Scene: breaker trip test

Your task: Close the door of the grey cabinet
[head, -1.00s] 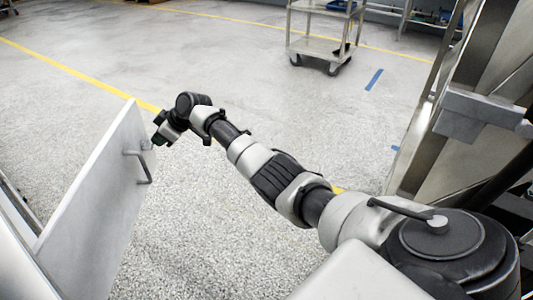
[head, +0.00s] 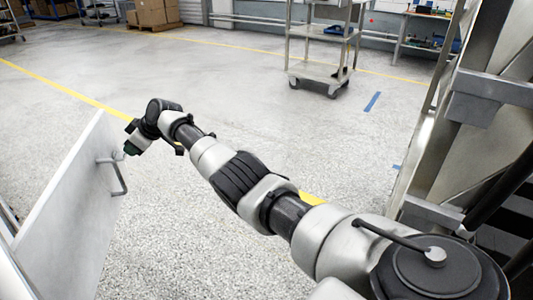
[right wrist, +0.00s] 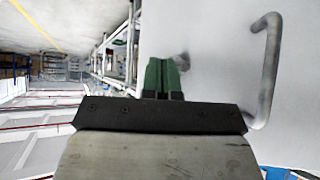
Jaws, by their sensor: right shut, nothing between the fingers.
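The grey cabinet's door (head: 62,205) stands open at the left of the head view, a flat pale panel. Its bar handle (head: 118,177) is on the face turned toward the room, near the free edge. My right gripper (head: 130,149) is beside that edge, just above the handle in the picture. In the right wrist view its green fingers (right wrist: 162,76) are shut and empty, in front of the door face (right wrist: 215,55), with the handle (right wrist: 268,75) to their right. Whether the fingertips touch the door is unclear. My left gripper is out of view.
A metal cart (head: 320,72) stands at the back. A metal frame (head: 440,140) rises close on the right. Cardboard boxes (head: 153,13) are far back. The speckled floor (head: 300,125) between is clear.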

